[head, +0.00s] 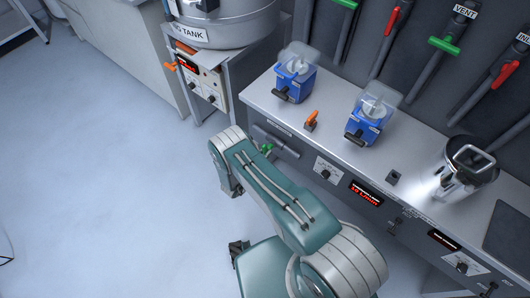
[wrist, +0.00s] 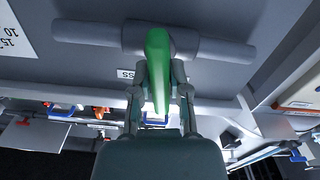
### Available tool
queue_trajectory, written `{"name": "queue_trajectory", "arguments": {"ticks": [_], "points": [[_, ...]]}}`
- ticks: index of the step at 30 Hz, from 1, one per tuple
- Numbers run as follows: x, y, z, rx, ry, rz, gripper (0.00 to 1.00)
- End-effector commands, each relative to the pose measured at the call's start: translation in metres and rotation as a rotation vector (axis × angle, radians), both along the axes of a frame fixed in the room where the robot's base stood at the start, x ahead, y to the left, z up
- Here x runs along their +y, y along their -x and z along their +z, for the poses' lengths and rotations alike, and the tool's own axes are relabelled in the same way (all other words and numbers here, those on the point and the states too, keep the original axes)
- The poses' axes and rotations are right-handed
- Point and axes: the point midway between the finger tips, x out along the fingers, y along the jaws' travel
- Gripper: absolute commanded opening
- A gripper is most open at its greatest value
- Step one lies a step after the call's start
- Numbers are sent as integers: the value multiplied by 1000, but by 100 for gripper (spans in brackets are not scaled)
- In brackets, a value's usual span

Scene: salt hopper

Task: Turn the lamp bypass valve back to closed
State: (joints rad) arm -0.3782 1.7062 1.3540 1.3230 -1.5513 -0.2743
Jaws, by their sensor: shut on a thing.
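The lamp bypass valve has a green lever handle (wrist: 157,55) on a grey horizontal pipe (wrist: 215,48) under the bench edge. In the wrist view the handle stands across the pipe and points down toward my gripper. My gripper (wrist: 159,78) is shut on the handle, with one finger on each side. A label ending in "SS" (wrist: 125,74) is partly hidden by the left finger. In the head view the handle (head: 266,148) shows small beside the pipe (head: 275,141) on the bench front. My arm hides most of my gripper there.
The bench top (head: 340,150) carries two blue units (head: 294,80) (head: 366,123), an orange lever (head: 311,118) and a metal canister (head: 468,165). A tank (head: 225,18) stands on a cabinet at the back. Knob panels line the bench front. The floor (head: 90,190) at left is mostly clear.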

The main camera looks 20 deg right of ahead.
Motion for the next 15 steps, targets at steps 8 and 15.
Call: {"name": "queue_trajectory", "arguments": {"ticks": [8,15], "points": [[2,-2,0,-126,-96,5,0],[2,-2,0,-132,-99,7,0]]}}
